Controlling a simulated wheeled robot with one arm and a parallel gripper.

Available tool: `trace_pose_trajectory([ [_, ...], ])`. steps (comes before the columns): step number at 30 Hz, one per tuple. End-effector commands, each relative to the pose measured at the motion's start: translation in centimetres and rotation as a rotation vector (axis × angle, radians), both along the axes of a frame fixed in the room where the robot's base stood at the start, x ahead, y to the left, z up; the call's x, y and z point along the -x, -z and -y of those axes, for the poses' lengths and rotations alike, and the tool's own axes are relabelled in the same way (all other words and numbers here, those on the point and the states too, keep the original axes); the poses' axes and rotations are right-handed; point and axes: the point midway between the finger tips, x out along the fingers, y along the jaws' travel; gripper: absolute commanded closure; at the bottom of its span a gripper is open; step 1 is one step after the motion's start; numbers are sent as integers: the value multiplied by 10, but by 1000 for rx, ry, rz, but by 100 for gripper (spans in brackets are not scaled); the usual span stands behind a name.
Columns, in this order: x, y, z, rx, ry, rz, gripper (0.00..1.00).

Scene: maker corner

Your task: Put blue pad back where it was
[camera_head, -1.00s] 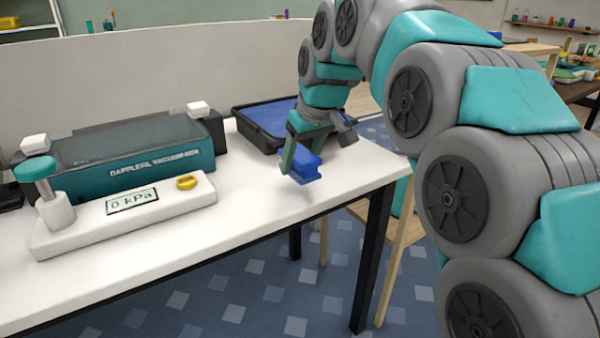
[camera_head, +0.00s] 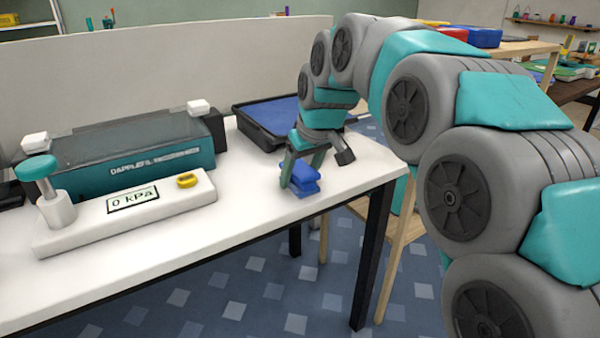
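The blue pad (camera_head: 303,184), a small blocky piece with a waisted side, is low at the table's right front part and appears to rest on the white top. My gripper (camera_head: 302,172) points down over it, with one finger at its left and the other behind its upper right. The fingers are around the pad, but I cannot tell whether they press on it. Part of the pad is hidden by the near finger.
A black tray (camera_head: 243,128) with a blue inside stands behind my gripper. A teal vacuum box (camera_head: 130,165) and a white gauge unit (camera_head: 100,232) reading "0 kPa" stand to the left. White tabletop (camera_head: 235,215) is clear between them and the pad. The table's front edge is close.

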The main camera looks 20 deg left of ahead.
Motion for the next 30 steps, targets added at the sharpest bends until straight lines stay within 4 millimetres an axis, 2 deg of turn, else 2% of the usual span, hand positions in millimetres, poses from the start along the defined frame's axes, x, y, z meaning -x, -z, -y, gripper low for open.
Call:
trace_pose_trajectory([
  [1, 0, 0, 0, 0, 0, 0, 21],
  [5, 0, 0, 0, 0, 0, 0, 6],
  [13, 0, -1, 0, 0, 0, 0, 6],
  [17, 1, -9, 2, 0, 0, 1, 6],
  [30, 21, -87, 27, -1, 2, 3, 6],
])
